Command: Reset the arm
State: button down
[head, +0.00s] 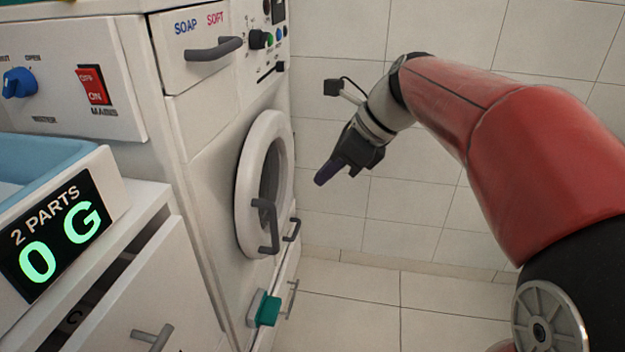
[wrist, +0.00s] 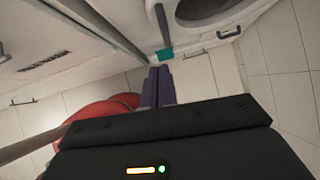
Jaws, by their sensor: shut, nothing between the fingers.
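My red arm reaches in from the right in the head view. My gripper (head: 322,180) hangs in free air to the right of the washing machine's round door, with its dark purple fingers pointing down and to the left. In the wrist view the two purple fingers (wrist: 158,74) lie side by side, closed together with nothing between them. The gripper appears apart from the machine and the wall. Part of my red arm also shows at the lower left of the wrist view.
The washing machine door (head: 247,185) looks closed, with a grey handle. A soap drawer (head: 193,55) is above it and a teal block (head: 266,309) below. A scale display (head: 58,238) reads 0 G at left. Open tiled floor (head: 350,305) lies below my gripper; a tiled wall (head: 335,50) stands behind.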

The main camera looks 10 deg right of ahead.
jog(key=s+d+f+n+t+h, duration=0.1)
jog(key=s+d+f+n+h, duration=0.2)
jog(key=s+n, duration=0.6)
jog(key=s+d+f+n+t+h, duration=0.2)
jog(key=s+f+n, duration=0.6)
jog(key=n, duration=0.5)
jog(key=shift+s+d+h, duration=0.8)
jog(key=shift+s+d, duration=0.05)
jog(key=shift+d, duration=0.25)
jog(key=c, duration=2.2)
grip_release()
